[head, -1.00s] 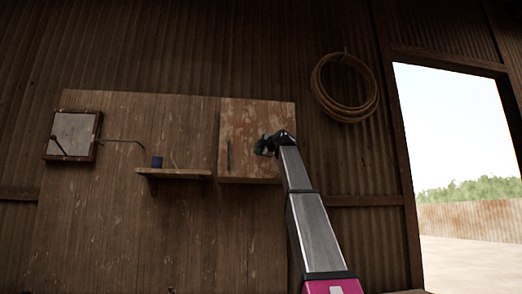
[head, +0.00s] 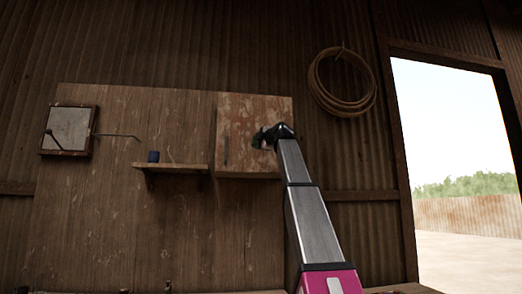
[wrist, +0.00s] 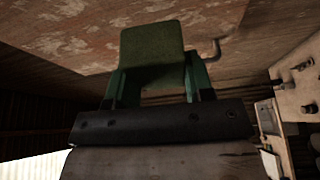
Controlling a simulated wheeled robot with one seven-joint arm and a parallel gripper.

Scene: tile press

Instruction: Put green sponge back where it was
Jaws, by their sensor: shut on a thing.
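The green sponge (wrist: 152,43) is a square dark-green block in the wrist view. My gripper (wrist: 156,75) is shut on it, with a green finger at each side of its lower part. In the head view my gripper (head: 264,138) is at the end of my raised arm, in front of the reddish worn wooden panel (head: 253,108). The sponge is small and dark there. In the wrist view the worn wooden surface (wrist: 75,40) lies behind the sponge. I cannot tell whether the sponge touches it.
A bent metal piece (wrist: 212,50) sticks out beside the sponge. A small shelf (head: 178,167) with a dark blue cup (head: 153,156) is left of the panel. A framed plate (head: 69,130) with a rod hangs further left. A coiled rope (head: 342,83) hangs at the upper right.

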